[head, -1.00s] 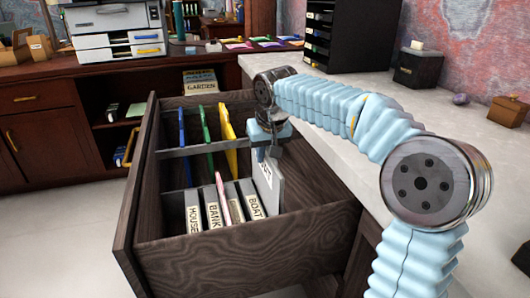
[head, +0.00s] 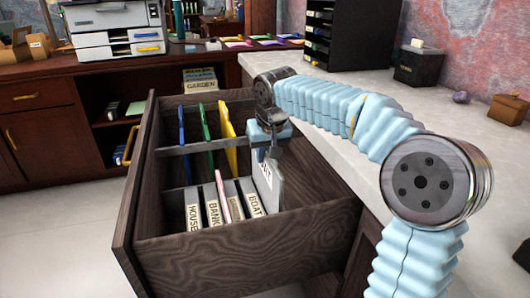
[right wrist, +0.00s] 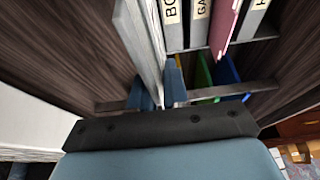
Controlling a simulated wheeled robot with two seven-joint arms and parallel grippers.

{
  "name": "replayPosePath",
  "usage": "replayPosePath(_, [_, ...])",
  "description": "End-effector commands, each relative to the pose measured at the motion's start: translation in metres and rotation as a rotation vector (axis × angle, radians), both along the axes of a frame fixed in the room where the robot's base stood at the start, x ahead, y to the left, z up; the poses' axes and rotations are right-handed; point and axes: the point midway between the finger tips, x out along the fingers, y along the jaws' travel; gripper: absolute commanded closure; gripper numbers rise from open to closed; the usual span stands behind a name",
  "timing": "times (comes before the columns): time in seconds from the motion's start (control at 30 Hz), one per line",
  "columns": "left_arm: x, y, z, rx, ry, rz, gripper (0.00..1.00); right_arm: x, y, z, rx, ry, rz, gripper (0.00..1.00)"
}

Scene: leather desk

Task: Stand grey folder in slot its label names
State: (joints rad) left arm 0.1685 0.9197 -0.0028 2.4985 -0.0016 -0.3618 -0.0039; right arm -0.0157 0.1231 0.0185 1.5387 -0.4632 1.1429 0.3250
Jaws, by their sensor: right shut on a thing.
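The grey folder (head: 266,192) is upright at the right end of the front row in the open drawer (head: 245,243), beside the file labelled BOAT (head: 251,203). Its label is partly covered by the gripper, so I cannot read the whole word. My right gripper (head: 268,150) is shut on its top edge. In the right wrist view the folder (right wrist: 139,38) runs up from between the fingers (right wrist: 158,90). Whether its bottom touches the drawer floor is hidden. My left gripper is not in view.
Files labelled HOUSE (head: 193,210), BANK (head: 213,210) and one partly hidden stand in the front row, with a pink folder (head: 223,196) leaning among them. Blue, green and yellow folders (head: 228,125) stand behind a crossbar. The desk top (head: 335,105) lies to the right.

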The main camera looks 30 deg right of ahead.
Motion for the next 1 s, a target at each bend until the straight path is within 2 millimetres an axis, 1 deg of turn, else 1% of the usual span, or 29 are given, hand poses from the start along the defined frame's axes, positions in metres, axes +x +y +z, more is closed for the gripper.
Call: replayPosePath(1.0, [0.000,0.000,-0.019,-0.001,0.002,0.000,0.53,0.000,0.000,-0.026,0.000,-0.001,0.000,1.00])
